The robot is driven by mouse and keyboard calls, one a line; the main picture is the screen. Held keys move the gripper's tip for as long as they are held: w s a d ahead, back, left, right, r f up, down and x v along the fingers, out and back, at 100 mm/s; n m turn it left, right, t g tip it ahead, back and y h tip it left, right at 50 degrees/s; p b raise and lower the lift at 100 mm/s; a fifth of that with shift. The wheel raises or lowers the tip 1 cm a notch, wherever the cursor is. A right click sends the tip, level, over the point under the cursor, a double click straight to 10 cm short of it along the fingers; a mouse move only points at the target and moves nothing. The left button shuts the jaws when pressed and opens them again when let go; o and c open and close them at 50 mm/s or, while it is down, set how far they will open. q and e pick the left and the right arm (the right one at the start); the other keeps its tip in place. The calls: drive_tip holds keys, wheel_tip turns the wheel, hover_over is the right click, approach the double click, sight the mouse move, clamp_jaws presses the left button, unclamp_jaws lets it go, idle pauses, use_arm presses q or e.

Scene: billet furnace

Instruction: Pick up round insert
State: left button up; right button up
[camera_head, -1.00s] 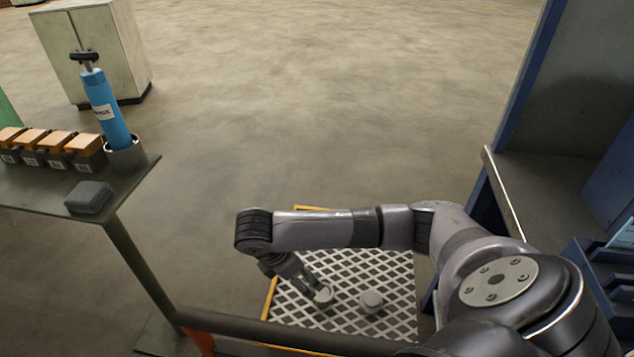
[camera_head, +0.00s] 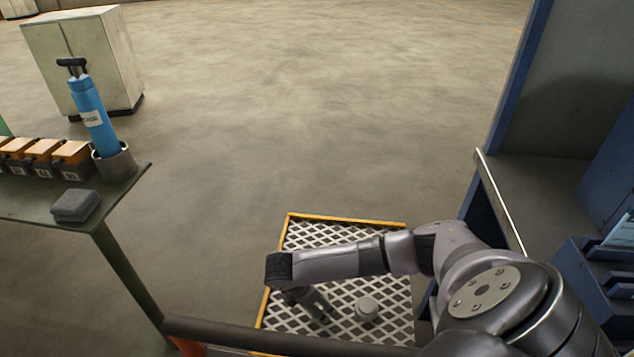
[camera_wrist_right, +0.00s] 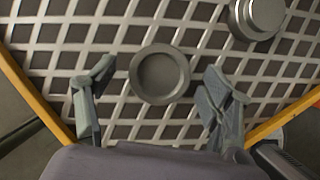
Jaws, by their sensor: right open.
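A round grey insert (camera_wrist_right: 161,74) with a shallow recess and a raised rim lies on a metal grating in the right wrist view. My right gripper (camera_wrist_right: 159,88) is open, with one finger on either side of this insert, and a gap shows on both sides. A second round grey piece (camera_wrist_right: 258,16) with a stepped, raised top sits on the grating at the upper right; in the head view (camera_head: 367,308) it is right of my right gripper (camera_head: 318,306). That gripper points down over the grating, and the arm partly hides the spot. My left gripper is not in view.
The grating (camera_head: 396,285) has a yellow edge (camera_head: 345,217). A dark rail (camera_head: 270,334) runs in front. A table (camera_head: 30,197) at left holds a blue cylinder (camera_head: 93,115), orange-topped blocks (camera_head: 42,152) and a grey block (camera_head: 75,205). A blue-framed structure (camera_head: 530,190) stands at right.

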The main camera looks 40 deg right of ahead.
drive_tip(key=shift+f, duration=0.1)
clamp_jaws()
idle(1.0)
